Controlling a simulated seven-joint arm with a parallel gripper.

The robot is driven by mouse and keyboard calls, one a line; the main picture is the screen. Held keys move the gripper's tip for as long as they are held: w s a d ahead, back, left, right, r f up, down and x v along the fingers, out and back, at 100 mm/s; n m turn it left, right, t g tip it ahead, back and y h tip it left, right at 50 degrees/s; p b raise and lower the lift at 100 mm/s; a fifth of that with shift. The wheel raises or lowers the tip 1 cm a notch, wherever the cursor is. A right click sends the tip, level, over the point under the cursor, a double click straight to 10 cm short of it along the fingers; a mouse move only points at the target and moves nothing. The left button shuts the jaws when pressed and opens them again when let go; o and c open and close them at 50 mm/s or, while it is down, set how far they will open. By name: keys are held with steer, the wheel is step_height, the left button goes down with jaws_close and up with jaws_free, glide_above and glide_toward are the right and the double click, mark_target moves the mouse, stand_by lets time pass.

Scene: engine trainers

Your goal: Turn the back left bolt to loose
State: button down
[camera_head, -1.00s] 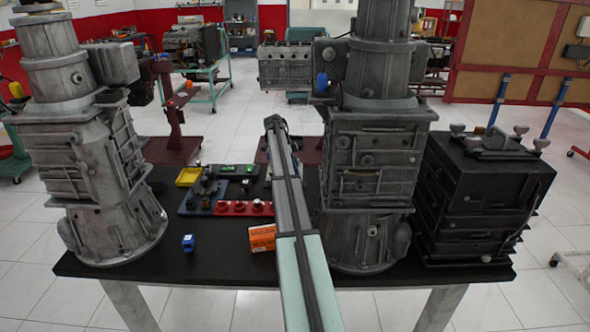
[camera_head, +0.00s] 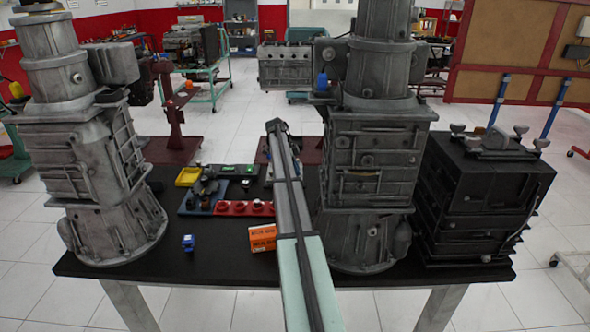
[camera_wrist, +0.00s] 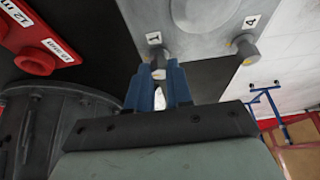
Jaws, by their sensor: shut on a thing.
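In the wrist view a grey plate (camera_wrist: 205,72) carries a bolt (camera_wrist: 156,55) beside the label "1" and another bolt (camera_wrist: 244,47) near the label "4". Which corner this bolt is at cannot be told from the labels.
A red block with knobs (camera_head: 243,209), a yellow tray (camera_head: 188,177), a small blue object (camera_head: 188,242) and an orange box (camera_head: 262,238) are on the black table (camera_head: 220,272). Tall grey engine housings stand left (camera_head: 75,150) and right (camera_head: 372,155), with a black housing (camera_head: 480,200) beyond.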

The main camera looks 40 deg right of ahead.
stand_by(0.4)
steer(key=n, duration=0.2)
steer(key=n+t+h, duration=0.1)
steer(key=n, duration=0.1)
steer(key=shift+s+a, duration=0.2)
steer(key=shift+s, duration=0.05)
steer(key=n+t, duration=0.2)
steer(key=n, duration=0.2)
steer(key=shift+s+n, duration=0.15)
steer(key=shift+n, duration=0.15)
steer(key=n+t, duration=0.1)
steer(key=n, duration=0.3)
steer(key=shift+s+t, duration=0.2)
steer(key=shift+t, duration=0.2)
steer(key=n+t, duration=0.1)
steer(key=n, duration=0.3)
steer(key=shift+d+y, duration=0.15)
steer(key=shift+y, duration=0.25)
steer(key=shift+n, duration=0.4)
steer(key=shift+s, duration=0.1)
steer(key=c, duration=1)
jaws_free()
